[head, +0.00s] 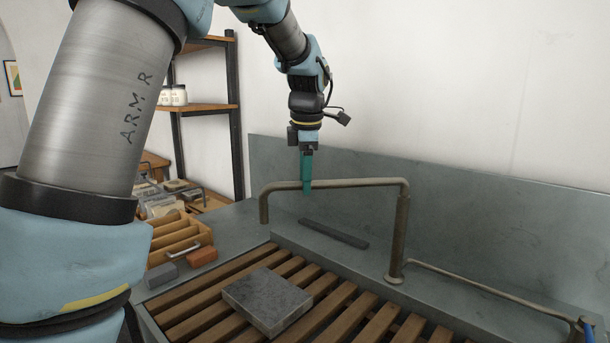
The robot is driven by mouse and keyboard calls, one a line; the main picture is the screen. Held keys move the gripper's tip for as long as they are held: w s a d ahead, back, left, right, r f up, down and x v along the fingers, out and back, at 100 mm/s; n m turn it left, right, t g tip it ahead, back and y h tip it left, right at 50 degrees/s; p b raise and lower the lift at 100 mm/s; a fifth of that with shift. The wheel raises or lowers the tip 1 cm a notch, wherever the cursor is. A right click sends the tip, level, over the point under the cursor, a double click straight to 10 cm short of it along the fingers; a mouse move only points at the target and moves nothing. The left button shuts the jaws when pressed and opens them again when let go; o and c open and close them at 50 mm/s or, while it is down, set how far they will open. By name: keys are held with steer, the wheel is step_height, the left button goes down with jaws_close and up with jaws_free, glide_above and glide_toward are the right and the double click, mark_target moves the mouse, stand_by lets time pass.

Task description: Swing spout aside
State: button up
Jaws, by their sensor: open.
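The spout (352,184) is a brass-coloured pipe at the back of the sink. It rises from a post (399,240) on the right, runs level to the left and bends down at its left end. My gripper (306,190) points down at the horizontal pipe, left of its middle. The fingers are open. I cannot tell whether they touch the pipe.
A grey stone slab (267,301) lies on the wooden slats (343,311) below. A dark bar (334,233) lies on the ledge behind. A wooden rack (180,240), a grey block (161,276) and a reddish block (202,256) stand at left. A metal backsplash (468,220) closes the rear.

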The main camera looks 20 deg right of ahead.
jaws_close()
stand_by(0.5)
stand_by(1.0)
